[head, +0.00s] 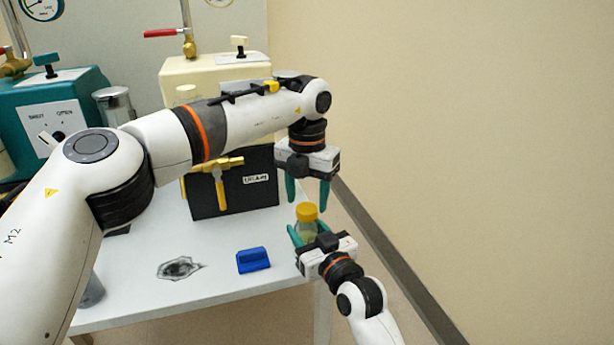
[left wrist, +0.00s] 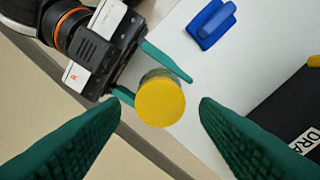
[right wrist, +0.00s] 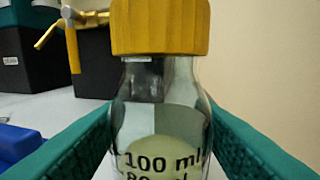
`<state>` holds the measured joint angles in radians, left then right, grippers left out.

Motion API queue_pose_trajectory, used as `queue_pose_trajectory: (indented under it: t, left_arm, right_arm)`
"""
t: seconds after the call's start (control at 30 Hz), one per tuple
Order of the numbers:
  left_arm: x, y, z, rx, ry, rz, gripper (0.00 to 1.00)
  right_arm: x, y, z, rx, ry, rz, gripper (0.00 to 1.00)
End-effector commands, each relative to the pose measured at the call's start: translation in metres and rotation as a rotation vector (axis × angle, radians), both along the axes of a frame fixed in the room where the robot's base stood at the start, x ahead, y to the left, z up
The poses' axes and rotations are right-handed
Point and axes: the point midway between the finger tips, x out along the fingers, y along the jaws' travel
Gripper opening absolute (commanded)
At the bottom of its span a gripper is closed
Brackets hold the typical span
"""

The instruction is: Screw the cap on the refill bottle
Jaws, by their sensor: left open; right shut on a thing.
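The refill bottle (right wrist: 160,125) is clear glass with volume marks and pale yellow-green liquid. It also shows in the head view (head: 306,230). The yellow cap (right wrist: 160,27) sits on its mouth; whether it is threaded tight I cannot tell. The cap also shows in the head view (head: 307,212) and from above in the left wrist view (left wrist: 160,102). My right gripper (head: 304,235) is shut on the bottle's body and holds it upright near the table's right edge. My left gripper (head: 307,192) is open, pointing down above the cap, its fingers apart and empty.
A blue block with a handle (head: 253,260) and a dark stain (head: 180,268) lie on the white table (head: 215,285). A black drain box (head: 235,190) with a brass tap stands behind. A beige wall (head: 450,120) bounds the right.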

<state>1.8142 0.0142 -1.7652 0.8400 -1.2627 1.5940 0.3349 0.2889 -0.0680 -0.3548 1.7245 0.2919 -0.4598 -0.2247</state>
Motion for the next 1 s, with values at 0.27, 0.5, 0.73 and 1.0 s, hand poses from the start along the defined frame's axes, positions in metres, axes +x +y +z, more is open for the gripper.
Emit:
queue_pose_trajectory:
  t: [0.27, 0.5, 0.73, 1.0]
  left_arm:
    - [0.000, 0.000, -0.023, 0.001, 0.000, 0.001, 0.56]
    - [0.000, 0.000, -0.024, 0.001, 0.000, 0.001, 0.56]
    - [0.000, 0.001, -0.024, 0.001, 0.000, 0.001, 0.25]
    - [0.000, 0.001, -0.024, 0.001, 0.000, -0.002, 0.10]
  right_arm:
    - [0.000, 0.000, -0.001, -0.001, 0.002, 0.000, 0.00]
    - [0.000, 0.000, -0.001, -0.001, 0.002, 0.000, 0.00]
    - [0.000, 0.000, -0.001, -0.001, 0.002, 0.000, 0.00]
    - [0.000, 0.000, -0.001, -0.001, 0.002, 0.000, 0.00]
